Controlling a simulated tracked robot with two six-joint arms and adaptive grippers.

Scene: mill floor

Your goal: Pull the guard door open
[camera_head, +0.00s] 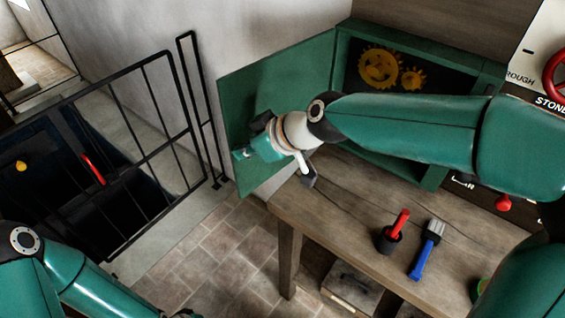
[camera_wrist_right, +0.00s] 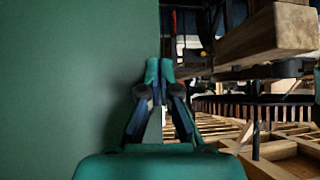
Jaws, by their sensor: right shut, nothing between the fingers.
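The green guard door (camera_head: 290,85) stands swung wide open to the left of its green cabinet (camera_head: 425,180). Yellow gears (camera_head: 378,68) show inside the open cabinet. My right gripper (camera_head: 238,154) is in front of the door's face, near its free edge, and my wrist hides part of the panel. In the right wrist view the gripper (camera_wrist_right: 160,68) is shut and empty, with the door (camera_wrist_right: 70,80) filling the left side beside it. I cannot tell whether the fingers touch the door.
A black railing (camera_head: 150,110) stands at the left beside a dark opening. A red wheel (camera_head: 555,75) is at the upper right. Tiled floor (camera_head: 205,255) lies clear between railing and bench.

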